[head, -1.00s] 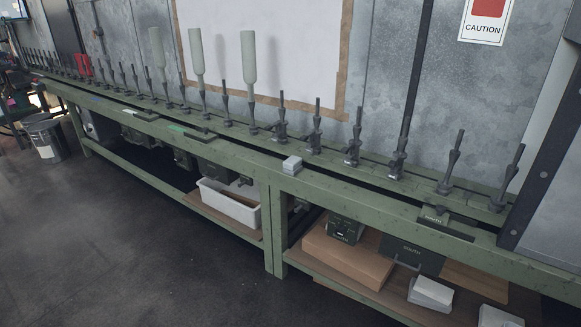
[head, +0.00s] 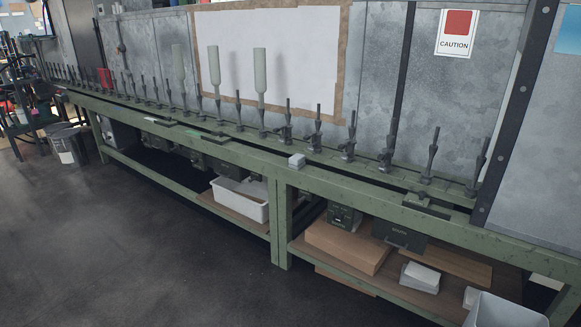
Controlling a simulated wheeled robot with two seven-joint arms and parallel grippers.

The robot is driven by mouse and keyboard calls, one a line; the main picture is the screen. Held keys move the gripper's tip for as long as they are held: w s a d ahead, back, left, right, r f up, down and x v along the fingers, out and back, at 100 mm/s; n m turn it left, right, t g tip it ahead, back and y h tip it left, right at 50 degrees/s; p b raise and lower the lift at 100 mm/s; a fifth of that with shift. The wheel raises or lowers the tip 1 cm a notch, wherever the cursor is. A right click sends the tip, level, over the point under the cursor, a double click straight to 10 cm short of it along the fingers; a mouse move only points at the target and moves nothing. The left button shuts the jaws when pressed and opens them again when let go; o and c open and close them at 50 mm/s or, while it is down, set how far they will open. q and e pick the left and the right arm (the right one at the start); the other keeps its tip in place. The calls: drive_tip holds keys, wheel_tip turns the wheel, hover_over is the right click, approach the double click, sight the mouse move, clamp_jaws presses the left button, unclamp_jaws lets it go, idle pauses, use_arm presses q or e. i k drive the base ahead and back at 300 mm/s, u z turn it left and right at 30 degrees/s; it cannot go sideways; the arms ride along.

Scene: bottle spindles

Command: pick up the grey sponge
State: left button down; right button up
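A small light-grey block that looks like the grey sponge (head: 297,160) sits on the front rail of the green bench (head: 235,153), near the middle of the head view. Its top and front faces show, and nothing covers it. Neither of my grippers is in the head view.
A white bin (head: 240,205), cardboard (head: 345,248) and white stacks (head: 420,277) are on the lower shelf. A grey bin (head: 505,312) is at bottom right. The floor in front is clear.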

sight(297, 162)
drive_tip(key=u, duration=0.7)
drive_tip(key=i, duration=0.95)
drive_tip(key=u, duration=0.45)
drive_tip(key=i, duration=1.1)
drive_tip(key=z, duration=0.5)
